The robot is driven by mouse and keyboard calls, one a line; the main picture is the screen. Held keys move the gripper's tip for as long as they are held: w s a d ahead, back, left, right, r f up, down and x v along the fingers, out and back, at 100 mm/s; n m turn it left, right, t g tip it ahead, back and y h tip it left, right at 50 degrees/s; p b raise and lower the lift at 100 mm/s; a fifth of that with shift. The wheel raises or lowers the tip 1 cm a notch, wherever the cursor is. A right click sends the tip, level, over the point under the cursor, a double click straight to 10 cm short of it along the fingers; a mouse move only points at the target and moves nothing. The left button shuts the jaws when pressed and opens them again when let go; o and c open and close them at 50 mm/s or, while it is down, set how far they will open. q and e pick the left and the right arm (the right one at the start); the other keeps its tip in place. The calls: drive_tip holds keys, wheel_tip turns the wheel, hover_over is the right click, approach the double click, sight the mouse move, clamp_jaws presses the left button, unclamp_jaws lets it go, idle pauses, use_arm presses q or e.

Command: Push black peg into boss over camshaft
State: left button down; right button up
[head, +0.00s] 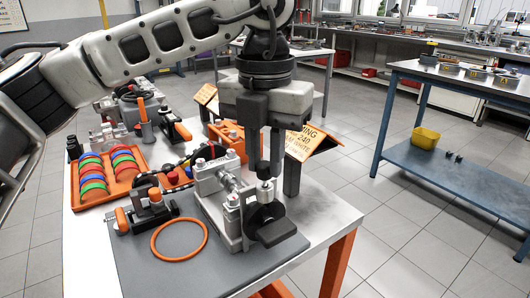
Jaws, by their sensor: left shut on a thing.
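My left gripper (263,168) points straight down above the grey engine fixture (212,186) near the table's right side. It is shut on a small black peg (263,171), which shows between and just below the fingertips. A light metal shaft, seemingly the camshaft (231,181), lies across the fixture to the left of the fingers. A dark round part on a block (268,221) stands below the gripper. The boss cannot be made out clearly, and I cannot tell whether the peg touches it. My right gripper is not in view.
An orange tray (107,196) with coloured rings is at the left. An orange ring (179,240) and a small clamp-like tool (146,209) lie on the grey mat (150,275). An orange sign (305,143) stands behind the gripper. The mat's front is clear.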

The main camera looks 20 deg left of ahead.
use_arm(q)
drive_tip(key=shift+f+b, duration=0.6)
drive_tip(key=shift+f, duration=0.2)
drive_tip(key=c, duration=1.5)
unclamp_jaws()
drive_tip(key=shift+r, duration=0.25)
drive_tip(key=shift+r+p, duration=1.1)
drive_tip(key=shift+r, duration=0.15)
drive_tip(key=o, duration=0.5)
drive_tip(key=shift+o, duration=0.2)
